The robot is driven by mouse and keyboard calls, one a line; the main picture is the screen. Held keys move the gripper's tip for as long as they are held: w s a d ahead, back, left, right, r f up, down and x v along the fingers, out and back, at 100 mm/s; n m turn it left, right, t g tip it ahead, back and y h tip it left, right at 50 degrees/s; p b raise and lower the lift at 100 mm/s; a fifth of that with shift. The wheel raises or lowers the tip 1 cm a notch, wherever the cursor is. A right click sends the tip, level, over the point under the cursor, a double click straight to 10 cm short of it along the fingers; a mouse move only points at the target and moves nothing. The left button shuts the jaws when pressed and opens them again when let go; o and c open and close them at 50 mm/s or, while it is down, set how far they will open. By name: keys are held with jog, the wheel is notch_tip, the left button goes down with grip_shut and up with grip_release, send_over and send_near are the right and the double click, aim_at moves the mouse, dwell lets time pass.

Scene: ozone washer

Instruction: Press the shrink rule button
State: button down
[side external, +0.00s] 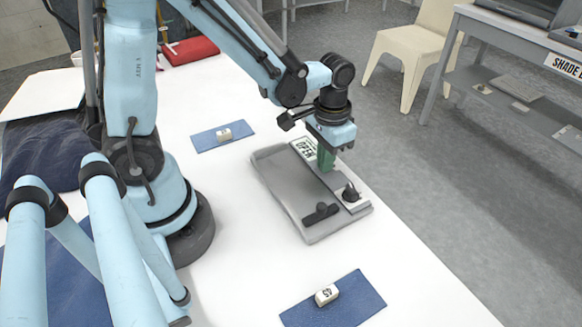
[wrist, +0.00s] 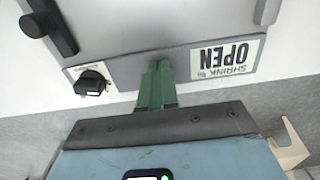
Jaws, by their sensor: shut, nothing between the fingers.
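A grey flat washer (side external: 285,190) lies on the white table, with a control strip along its right side. A pale green label (wrist: 228,56) on the strip reads "SHRINK" and "OPEN", upside down in the wrist view; it also shows in the side view (side external: 304,147). I cannot pick out a separate shrink rule button. My gripper (side external: 327,167) has green fingers, shut and empty. They point down at the strip between the label and a black knob (side external: 350,192). The wrist view shows the fingertips (wrist: 158,66) over the strip's edge, hiding part of it. I cannot tell whether they touch.
A black handle (side external: 321,213) sits on the washer's lid. White table (side external: 420,290) is clear around the washer. A cream chair (side external: 415,50) and grey bench (side external: 490,50) stand beyond.

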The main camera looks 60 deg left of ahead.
jog(key=shift+f, duration=0.2)
notch_tip(320, 180, up, 14)
jog(key=shift+r, duration=0.2)
dwell(0.5)
dwell(0.6)
jog(key=s+t, duration=0.1)
jog(key=t, duration=0.1)
jog(key=s+a+f+t, duration=0.1)
jog(key=t, duration=0.1)
jog(key=s+f+t, duration=0.1)
jog(key=t, duration=0.2)
jog(key=shift+s+a+f, duration=0.2)
jog(key=shift+a, duration=0.2)
